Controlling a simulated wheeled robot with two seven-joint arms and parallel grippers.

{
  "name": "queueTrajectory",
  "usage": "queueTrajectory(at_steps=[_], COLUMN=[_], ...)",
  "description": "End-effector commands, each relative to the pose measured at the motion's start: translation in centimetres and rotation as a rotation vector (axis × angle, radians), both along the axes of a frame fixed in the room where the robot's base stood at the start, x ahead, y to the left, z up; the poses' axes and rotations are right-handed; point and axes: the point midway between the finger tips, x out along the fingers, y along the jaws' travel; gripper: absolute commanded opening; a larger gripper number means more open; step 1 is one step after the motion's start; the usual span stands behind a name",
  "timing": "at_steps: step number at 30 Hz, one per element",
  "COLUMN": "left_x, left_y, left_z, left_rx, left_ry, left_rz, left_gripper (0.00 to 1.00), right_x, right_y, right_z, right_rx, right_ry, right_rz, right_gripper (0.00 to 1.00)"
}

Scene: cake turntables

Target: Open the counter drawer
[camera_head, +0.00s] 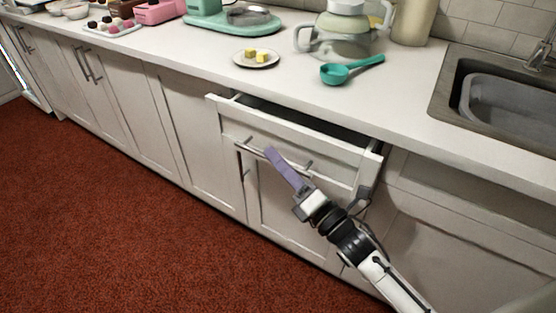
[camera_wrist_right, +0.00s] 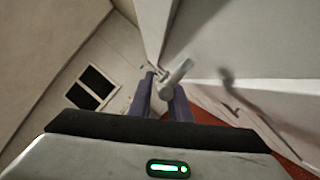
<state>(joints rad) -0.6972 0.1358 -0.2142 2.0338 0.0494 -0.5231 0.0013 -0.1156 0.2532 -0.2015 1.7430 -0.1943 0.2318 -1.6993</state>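The counter drawer (camera_head: 300,140) stands partly pulled out below the countertop, with a dark gap showing behind its front. Its metal bar handle (camera_head: 250,149) runs across the front. My right gripper (camera_head: 272,152), with purple fingers, reaches up from the lower right to the handle. In the right wrist view, the handle (camera_wrist_right: 176,73) sits between the two purple fingers (camera_wrist_right: 163,100), which are close together on it. The inside of the drawer is mostly hidden by the countertop. My left gripper is not in view.
The countertop (camera_head: 290,95) above holds a teal measuring cup (camera_head: 336,74), a small plate (camera_head: 240,59) with yellow pieces and a blender jug (camera_head: 345,30). A sink (camera_head: 500,105) is at the right. The red carpet (camera_head: 120,220) in front of the cabinets is clear.

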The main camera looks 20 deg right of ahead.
Motion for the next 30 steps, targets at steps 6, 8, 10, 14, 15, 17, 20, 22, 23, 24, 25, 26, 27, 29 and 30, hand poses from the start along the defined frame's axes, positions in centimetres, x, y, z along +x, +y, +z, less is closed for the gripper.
queueTrajectory(at_steps=[6, 8, 10, 14, 15, 17, 20, 22, 23, 24, 25, 26, 27, 29, 30], left_x=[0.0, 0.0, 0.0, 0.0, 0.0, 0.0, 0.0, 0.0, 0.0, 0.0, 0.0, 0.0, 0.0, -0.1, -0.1], left_y=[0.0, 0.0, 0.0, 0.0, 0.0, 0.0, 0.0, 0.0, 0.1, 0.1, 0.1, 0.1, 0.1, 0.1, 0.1], left_z=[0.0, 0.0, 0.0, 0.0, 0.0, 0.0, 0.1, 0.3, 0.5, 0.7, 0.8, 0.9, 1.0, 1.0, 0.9], left_rx=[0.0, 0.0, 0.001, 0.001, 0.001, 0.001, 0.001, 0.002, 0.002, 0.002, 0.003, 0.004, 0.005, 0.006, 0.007], left_ry=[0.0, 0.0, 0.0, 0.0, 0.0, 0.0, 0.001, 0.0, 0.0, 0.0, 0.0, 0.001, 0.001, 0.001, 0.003], left_rz=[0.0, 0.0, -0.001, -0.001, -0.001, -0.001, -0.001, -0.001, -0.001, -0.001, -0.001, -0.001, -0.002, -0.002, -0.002], left_gripper=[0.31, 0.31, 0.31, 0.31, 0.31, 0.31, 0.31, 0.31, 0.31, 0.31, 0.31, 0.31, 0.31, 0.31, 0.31], right_x=[0.1, 0.1, 0.1, 0.1, 0.1, 0.1, -0.1, -0.8, -1.2, -1.8, -2.3, -2.8, -3.4, -4.3, -4.7], right_y=[0.1, 0.1, 0.1, 0.1, 0.1, 0.1, 0.4, 1.3, 1.8, 2.6, 3.2, 3.8, 4.6, 5.6, 6.2], right_z=[0.0, 0.0, 0.0, 0.0, 0.0, 0.0, 0.0, 0.0, 0.0, 0.0, 0.0, 0.0, -0.1, -0.2, -0.1], right_rx=[0.0, 0.0, 0.0, 0.002, 0.002, 0.002, 0.004, 0.007, 0.007, 0.009, 0.011, 0.01, 0.01, 0.008, 0.009], right_ry=[0.002, 0.002, 0.002, 0.002, 0.002, 0.002, 0.002, 0.005, 0.005, 0.007, 0.008, 0.007, 0.009, 0.009, 0.007], right_rz=[0.0, 0.0, 0.0, -0.001, -0.001, -0.001, 0.0, 0.002, 0.003, 0.002, 0.002, 0.003, 0.002, 0.002, 0.002], right_gripper=[0.17, 0.17, 0.05, 0.0, 0.0, 0.0, 0.0, 0.0, 0.0, 0.0, 0.0, 0.0, 0.0, 0.0, 0.0])
